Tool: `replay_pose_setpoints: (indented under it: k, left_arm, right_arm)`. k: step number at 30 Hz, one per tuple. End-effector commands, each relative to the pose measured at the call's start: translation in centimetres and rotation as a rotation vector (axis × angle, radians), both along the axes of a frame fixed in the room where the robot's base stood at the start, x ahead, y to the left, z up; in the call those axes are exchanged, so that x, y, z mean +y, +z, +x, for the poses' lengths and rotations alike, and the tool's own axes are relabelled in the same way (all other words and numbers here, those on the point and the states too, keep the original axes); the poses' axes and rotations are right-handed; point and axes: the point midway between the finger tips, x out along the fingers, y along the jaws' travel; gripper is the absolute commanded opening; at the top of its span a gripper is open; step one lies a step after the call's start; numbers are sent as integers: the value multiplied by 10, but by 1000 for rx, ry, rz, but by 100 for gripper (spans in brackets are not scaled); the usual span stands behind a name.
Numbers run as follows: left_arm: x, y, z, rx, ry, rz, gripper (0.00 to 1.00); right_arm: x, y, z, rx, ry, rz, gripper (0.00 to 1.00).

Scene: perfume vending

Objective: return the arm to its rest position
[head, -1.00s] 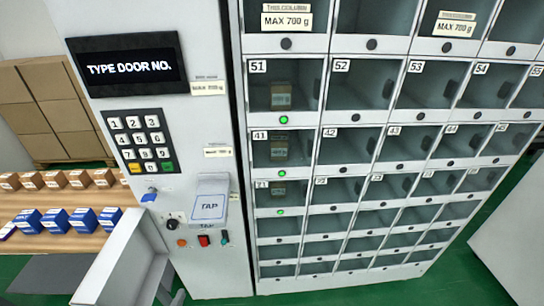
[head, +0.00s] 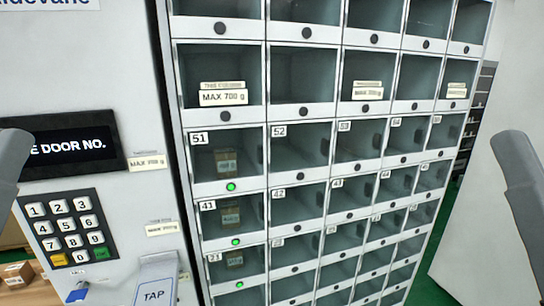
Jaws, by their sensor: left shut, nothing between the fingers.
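The grey end of my left arm (head: 12,160) shows at the left edge, raised in front of the display; its fingertips cannot be made out, and it carries nothing that I can see. A grey part of my right arm (head: 515,170) rises at the right edge, and the right gripper is not in view. Both arms stand apart from the locker cabinet (head: 262,160).
The display (head: 75,146), keypad (head: 65,230) and TAP reader (head: 155,290) are at left. A white panel (head: 470,240) stands at right.

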Motion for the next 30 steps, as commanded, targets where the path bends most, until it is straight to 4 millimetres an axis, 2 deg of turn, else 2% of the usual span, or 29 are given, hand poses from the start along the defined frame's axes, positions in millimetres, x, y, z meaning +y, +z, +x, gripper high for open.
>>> replay_pose_setpoints:
  k: [1,3,8,15,18,21,24,30]
  left_arm:
    - [-1,42,-4,-10,-11,-8,0]
    - [0,74,-1,-3,-7,-5,0]
    - [0,147,0,-1,-4,-3,0]
    - [0,265,1,1,-2,-3,0]
    - [0,307,1,2,-2,-3,0]
    - [0,336,1,2,-1,-2,0]
    - [0,350,1,3,-1,-2,0]
    - [0,348,1,2,-1,-2,0]
  right_arm:
    - [0,37,1,4,0,0,50]
    - [0,74,0,-1,0,0,50]
    - [0,147,0,-1,0,0,50]
    - [0,265,0,0,0,0,50]
    - [0,308,0,0,0,0,50]
    - [0,337,0,0,0,0,50]
    - [0,350,0,0,0,0,50]
    - [0,349,0,1,0,0,50]
